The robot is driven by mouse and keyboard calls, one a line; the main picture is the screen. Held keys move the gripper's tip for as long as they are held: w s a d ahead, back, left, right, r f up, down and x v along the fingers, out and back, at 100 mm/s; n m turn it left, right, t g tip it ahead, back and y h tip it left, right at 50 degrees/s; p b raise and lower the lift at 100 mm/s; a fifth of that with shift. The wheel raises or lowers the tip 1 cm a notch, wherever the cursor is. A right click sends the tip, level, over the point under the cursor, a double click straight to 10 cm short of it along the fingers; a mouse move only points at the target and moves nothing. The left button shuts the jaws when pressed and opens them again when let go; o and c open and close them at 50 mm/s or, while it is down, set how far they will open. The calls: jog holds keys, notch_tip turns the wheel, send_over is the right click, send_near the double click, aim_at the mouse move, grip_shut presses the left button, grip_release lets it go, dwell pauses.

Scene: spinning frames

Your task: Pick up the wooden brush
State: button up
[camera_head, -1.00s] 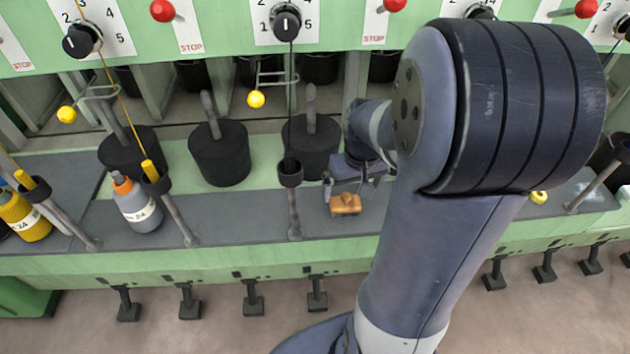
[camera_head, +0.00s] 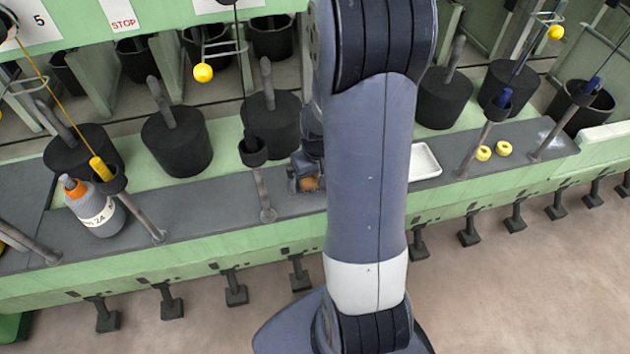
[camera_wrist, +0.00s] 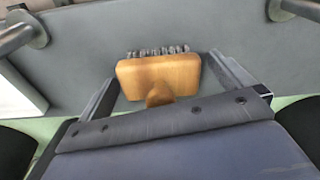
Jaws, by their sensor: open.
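The wooden brush (camera_wrist: 158,76) has an orange-brown block with dark bristles along its far edge and a short handle toward my gripper. It lies on the grey ledge (camera_wrist: 95,30). In the wrist view my gripper (camera_wrist: 168,82) is open, with one finger at the left and one at the right of the brush block. The right finger is close to the block's side; whether it touches, I cannot tell. In the head view a small part of the brush (camera_head: 311,184) shows by my gripper (camera_head: 303,180); my arm hides the rest.
A metal post with a black cup (camera_head: 253,152) stands just left of the brush. A white tray (camera_head: 425,161) lies right of my arm. A grey bottle with an orange cap (camera_head: 95,213) and yellow rolls (camera_head: 484,153) are further along the ledge. Black cylinders (camera_head: 177,142) stand behind.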

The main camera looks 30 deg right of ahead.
jog(key=shift+f, duration=0.25)
jog(key=shift+c, duration=0.3)
jog(key=c, duration=1)
jog(key=shift+r, duration=0.1)
notch_tip(320, 180, up, 10)
jog(key=shift+f+p, duration=0.1)
jog(key=shift+p, duration=0.8)
